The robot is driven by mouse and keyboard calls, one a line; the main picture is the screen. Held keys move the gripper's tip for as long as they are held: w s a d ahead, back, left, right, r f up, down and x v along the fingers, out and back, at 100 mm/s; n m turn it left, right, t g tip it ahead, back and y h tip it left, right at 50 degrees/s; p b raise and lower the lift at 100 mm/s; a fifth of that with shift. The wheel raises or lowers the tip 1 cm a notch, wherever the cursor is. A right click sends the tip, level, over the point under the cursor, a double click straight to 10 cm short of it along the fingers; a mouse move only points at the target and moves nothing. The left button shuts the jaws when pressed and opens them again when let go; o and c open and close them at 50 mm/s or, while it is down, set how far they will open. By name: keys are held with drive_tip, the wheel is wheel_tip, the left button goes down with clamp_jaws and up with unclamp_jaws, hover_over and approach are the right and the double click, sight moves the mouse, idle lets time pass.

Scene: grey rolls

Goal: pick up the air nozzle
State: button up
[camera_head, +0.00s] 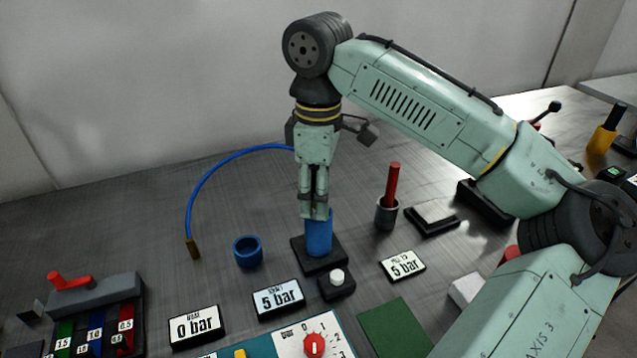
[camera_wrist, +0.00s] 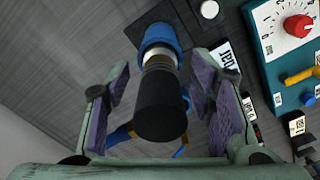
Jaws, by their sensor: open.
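The air nozzle appears to be the upright tool with a black end (camera_wrist: 160,108) and pale metal collar in the wrist view. Its lower part stands in a blue cylindrical holder (camera_head: 319,238) on a black square base; the holder's blue rim (camera_wrist: 158,36) also shows in the wrist view. My gripper (camera_head: 315,213) is above the holder, pointing down. In the wrist view my gripper (camera_wrist: 163,75) is open, with one purple-padded finger on each side of the black end and gaps visible. In the head view the fingers hide most of the nozzle.
A blue hose (camera_head: 215,170) arcs from a brass fitting (camera_head: 193,248) to behind my gripper. An empty blue cup (camera_head: 248,251) stands left of the holder. A red rod in a grey cup (camera_head: 387,212) is to the right. Signs and a control panel (camera_head: 285,342) lie in front.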

drive_tip(key=shift+c, duration=0.5)
clamp_jaws()
